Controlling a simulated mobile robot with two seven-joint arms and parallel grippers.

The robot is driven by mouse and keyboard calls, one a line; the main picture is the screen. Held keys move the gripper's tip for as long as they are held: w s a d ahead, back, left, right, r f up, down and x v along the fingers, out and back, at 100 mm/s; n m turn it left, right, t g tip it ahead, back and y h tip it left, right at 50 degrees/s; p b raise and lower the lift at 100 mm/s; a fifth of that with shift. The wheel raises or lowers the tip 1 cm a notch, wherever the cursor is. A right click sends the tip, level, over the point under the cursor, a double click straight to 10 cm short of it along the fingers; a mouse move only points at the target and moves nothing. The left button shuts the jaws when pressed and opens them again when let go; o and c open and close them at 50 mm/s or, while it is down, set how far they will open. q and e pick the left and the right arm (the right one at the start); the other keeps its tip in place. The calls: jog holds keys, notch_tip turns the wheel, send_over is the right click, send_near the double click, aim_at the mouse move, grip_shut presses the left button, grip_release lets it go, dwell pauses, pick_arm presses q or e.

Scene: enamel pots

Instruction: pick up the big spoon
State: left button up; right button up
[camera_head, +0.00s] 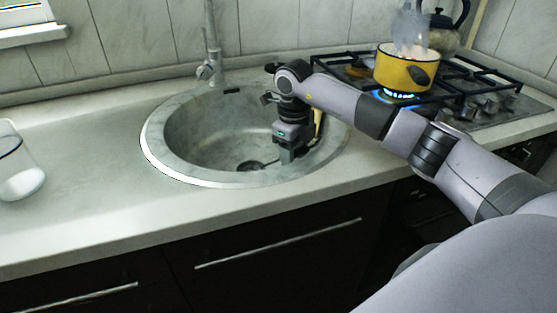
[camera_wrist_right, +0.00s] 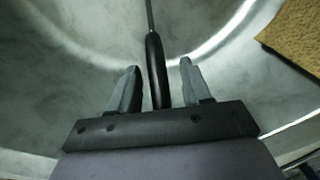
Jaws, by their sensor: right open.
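My right gripper (camera_head: 287,156) reaches down into the right side of the round sink (camera_head: 200,125). In the right wrist view its two fingers (camera_wrist_right: 160,68) are apart. A utensil's black handle (camera_wrist_right: 156,75) lies between them, with a gap on the finger sides. A thin metal shaft (camera_wrist_right: 150,15) runs from the handle to the top edge. The utensil's head is out of view, so I cannot confirm that it is the big spoon. My left gripper is not in view.
A tan sponge-like piece (camera_wrist_right: 296,32) lies right of the fingers. A faucet (camera_head: 210,60) rises behind the sink. A steaming yellow pot (camera_head: 406,72) sits over a lit burner, a dark kettle (camera_head: 443,38) behind it. A glass (camera_head: 18,165) stands on the left counter; the counter between is clear.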

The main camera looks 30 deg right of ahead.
grip_shut()
jog(key=shift+r, duration=0.2)
notch_tip(320, 180, up, 28)
jog(key=p, duration=0.6)
jog(key=shift+f, duration=0.15)
